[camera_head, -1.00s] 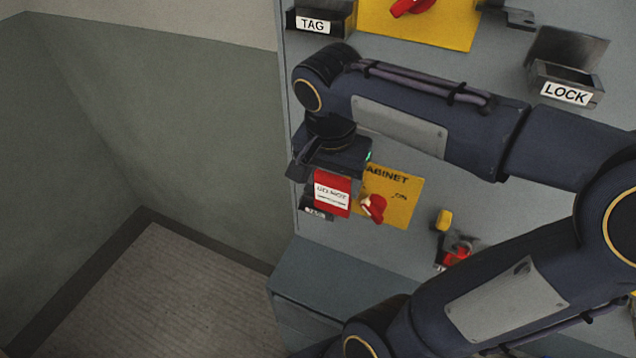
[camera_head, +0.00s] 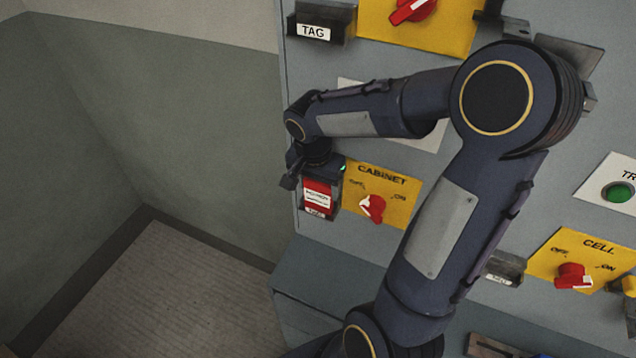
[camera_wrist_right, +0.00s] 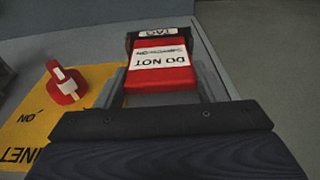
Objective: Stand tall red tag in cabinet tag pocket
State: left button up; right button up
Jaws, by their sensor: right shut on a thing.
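The tall red tag (camera_head: 317,193) stands upright left of the yellow CABINET plate, its white DO NOT label facing out. It also shows in the right wrist view (camera_wrist_right: 162,78). My right gripper (camera_head: 315,178) is shut on its upper end. The cabinet tag pocket (camera_head: 318,213) is dark with a white TAG label, which also shows in the right wrist view (camera_wrist_right: 157,32). The tag's lower end is at the pocket's mouth, lined up between its sides. How deep it sits inside is hard to tell. My left gripper is out of view.
The CABINET plate (camera_head: 397,207) with its red switch (camera_head: 372,207) is close to the right of the pocket. Another TAG pocket (camera_head: 318,32) is higher up. The CELL plate (camera_head: 573,256) is at lower right. The floor at left is clear.

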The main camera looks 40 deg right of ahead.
jog(key=shift+f+b, duration=0.2)
jog(key=shift+b, duration=0.1)
jog(key=o, duration=1)
jog(key=shift+c, duration=0.2)
jog(key=shift+r, duration=0.15)
jog(key=shift+r+p, duration=0.3)
jog(key=shift+p, duration=0.2)
jog(key=shift+r+b, duration=0.3)
jog(key=shift+r, duration=0.1)
notch_tip(320, 180, up, 6)
jog(key=a, duration=0.1)
jog(key=s+a+n+t+y, duration=0.2)
jog(key=s+a+n, duration=0.3)
jog(key=s, duration=0.2)
jog(key=s+a+f+n+t+y, duration=0.1)
jog(key=s+a+n+t+y, duration=0.1)
jog(key=s+a+n, duration=0.3)
jog(key=s+n+y, duration=0.1)
jog(key=s, duration=0.1)
jog(key=shift+s+a+f+t, duration=0.2)
jog(key=shift+s+a+t, duration=0.1)
jog(key=shift+s+t, duration=0.1)
